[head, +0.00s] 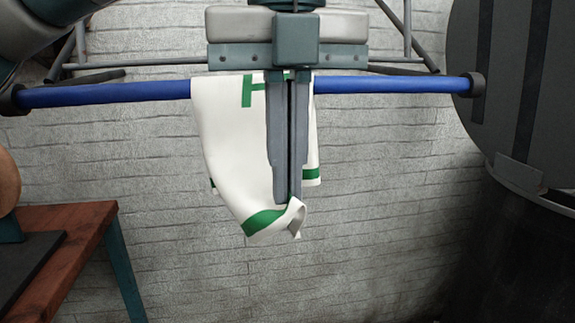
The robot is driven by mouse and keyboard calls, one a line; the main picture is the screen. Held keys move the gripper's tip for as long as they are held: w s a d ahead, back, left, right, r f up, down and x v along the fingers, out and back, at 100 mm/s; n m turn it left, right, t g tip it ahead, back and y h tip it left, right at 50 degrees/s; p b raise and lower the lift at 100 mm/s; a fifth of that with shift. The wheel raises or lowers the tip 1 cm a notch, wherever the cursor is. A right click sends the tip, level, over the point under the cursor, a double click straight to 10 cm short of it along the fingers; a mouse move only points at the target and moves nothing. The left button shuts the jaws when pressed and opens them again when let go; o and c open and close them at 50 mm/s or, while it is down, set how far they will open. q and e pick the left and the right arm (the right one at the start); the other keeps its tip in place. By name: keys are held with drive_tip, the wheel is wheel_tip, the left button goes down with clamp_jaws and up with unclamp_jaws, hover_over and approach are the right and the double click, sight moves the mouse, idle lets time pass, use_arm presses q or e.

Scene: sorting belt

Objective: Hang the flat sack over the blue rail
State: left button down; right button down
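The flat sack (228,140) is white with green stripes. It lies over the blue rail (110,93) near the middle and hangs down, its longer part at the left and a shorter part at the right. My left gripper (286,198) points down in front of the sack and hides its middle. Its fingers are close together, and the sack's lower edge is bunched up at the fingertips, pinched between them. The rail runs level across the picture, bare on both sides of the sack. My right gripper is not in view.
A brown-topped table (72,235) with teal legs stands at the lower left. A large dark drum-like object (515,120) stands at the right by the rail's end. A pale brick wall (390,180) is behind. The space below the rail looks free.

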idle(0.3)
use_arm(q)
drive_tip(key=c, duration=1.4)
unclamp_jaws()
drive_tip(key=shift+o, duration=0.5)
drive_tip(key=o, duration=0.7)
drive_tip(key=shift+c, duration=0.2)
wheel_tip(320, 180, up, 6)
drive_tip(key=p, duration=0.4)
drive_tip(key=shift+f, duration=0.25)
